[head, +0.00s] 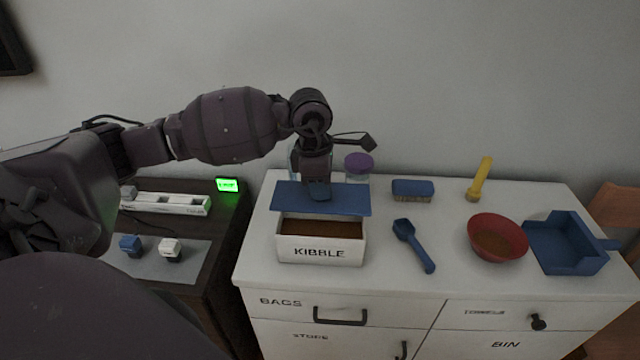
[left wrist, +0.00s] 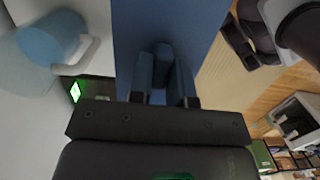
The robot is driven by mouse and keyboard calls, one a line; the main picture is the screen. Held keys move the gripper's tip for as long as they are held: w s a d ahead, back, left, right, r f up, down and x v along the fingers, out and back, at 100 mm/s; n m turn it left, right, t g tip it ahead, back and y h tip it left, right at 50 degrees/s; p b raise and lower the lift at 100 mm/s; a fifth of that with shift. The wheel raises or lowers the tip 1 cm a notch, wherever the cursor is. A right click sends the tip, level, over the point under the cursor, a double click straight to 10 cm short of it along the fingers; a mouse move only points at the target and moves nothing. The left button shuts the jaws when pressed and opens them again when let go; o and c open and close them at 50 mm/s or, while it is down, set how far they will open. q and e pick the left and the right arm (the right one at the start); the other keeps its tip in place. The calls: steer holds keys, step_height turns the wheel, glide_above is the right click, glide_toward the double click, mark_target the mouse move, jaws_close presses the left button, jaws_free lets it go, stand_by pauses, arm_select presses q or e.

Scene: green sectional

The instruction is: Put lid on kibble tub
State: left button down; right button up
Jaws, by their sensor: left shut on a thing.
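The white kibble tub (head: 350,256), labelled KIBBLE, stands upright near the left end of the white cabinet top, with brown kibble (head: 320,229) showing in its front part. My left gripper (head: 318,194) points down behind the tub's open front and is shut on the flat blue lid (head: 351,201) by its middle. The lid looks level and held over the back of the tub; whether it touches the rim I cannot tell. In the left wrist view the fingers (left wrist: 164,78) pinch a blue grip on the lid (left wrist: 190,18). My right gripper is not in view.
Behind the lid stands a purple-topped jar (head: 359,164). To the right are a blue brush (head: 413,189), blue scoop (head: 413,244), yellow flashlight (head: 480,180), red bowl (head: 497,239) and blue dustpan (head: 565,245). A dark table with a power strip (head: 165,203) is at left.

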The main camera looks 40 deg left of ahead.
mark_target(320, 205)
arm_select(q)
steer(key=shift+f+b, duration=1.15)
steer(key=shift+f, duration=1.95)
steer(key=shift+f+b, duration=0.6)
steer(key=shift+b, duration=0.05)
stand_by(0.3)
stand_by(0.4)
steer(key=shift+c, duration=2.4)
jaws_free()
steer(key=shift+r, duration=0.15)
